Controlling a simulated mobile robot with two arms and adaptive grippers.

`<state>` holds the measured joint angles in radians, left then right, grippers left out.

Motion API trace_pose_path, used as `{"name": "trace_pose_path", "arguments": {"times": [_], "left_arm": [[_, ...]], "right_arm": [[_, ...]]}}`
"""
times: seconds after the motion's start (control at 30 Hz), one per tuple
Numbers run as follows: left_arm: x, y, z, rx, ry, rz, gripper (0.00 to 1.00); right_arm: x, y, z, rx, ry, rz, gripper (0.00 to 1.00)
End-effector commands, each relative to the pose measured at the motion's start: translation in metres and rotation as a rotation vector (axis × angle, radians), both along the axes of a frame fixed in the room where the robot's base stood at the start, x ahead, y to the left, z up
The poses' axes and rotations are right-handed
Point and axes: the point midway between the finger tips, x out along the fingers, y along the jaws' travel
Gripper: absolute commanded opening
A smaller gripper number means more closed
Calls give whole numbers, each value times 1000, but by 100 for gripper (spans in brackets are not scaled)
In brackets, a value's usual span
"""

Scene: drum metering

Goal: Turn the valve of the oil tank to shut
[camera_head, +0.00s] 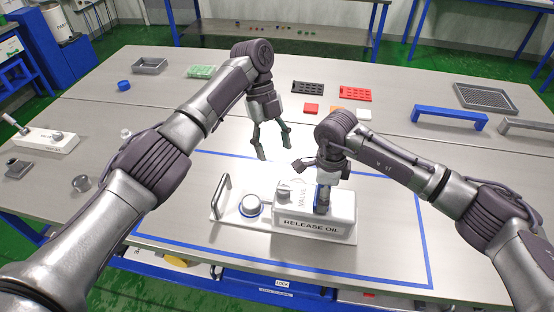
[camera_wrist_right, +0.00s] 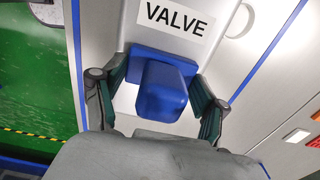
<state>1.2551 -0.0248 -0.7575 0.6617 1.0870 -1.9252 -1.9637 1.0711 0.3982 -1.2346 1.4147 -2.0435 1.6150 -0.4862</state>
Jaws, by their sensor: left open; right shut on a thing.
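The oil tank (camera_head: 345,215) is a white box labelled "RELEASE OIL" on a base plate inside the blue outline. Its blue valve handle (camera_wrist_right: 162,92) sits beside the "VALVE" label in the right wrist view. In the head view the valve (camera_head: 322,199) is partly hidden by my right gripper (camera_head: 322,186). My right gripper is shut on the valve handle, with one dark green finger on each side of it. My left gripper (camera_head: 274,155) is open and empty, above the table behind the tank.
A round silver knob with a blue ring (camera_head: 250,206) and an upright bar handle (camera_head: 222,196) stand left of the tank. Red (camera_head: 356,94) and black (camera_head: 308,88) racks lie behind, and a blue bracket (camera_head: 450,117) is at the right. The outlined area's front left is clear.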

Motion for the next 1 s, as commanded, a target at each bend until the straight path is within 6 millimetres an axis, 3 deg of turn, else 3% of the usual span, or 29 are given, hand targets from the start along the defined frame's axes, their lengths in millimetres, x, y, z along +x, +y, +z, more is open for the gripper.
{"name": "trace_pose_path", "arguments": {"times": [0.43,0.47,0.5,0.6,1.0], "left_arm": [[1,1,5,0,0,-1,63],[1,1,5,0,0,-1,63],[1,1,5,0,0,-1,63],[1,1,5,0,0,-1,63],[1,1,4,0,0,-1,63]], "right_arm": [[0,0,0,0,0,1,3],[0,0,0,0,0,1,77],[0,0,0,0,0,0,84],[0,0,0,0,0,0,100],[1,0,4,1,-1,0,100]]}}
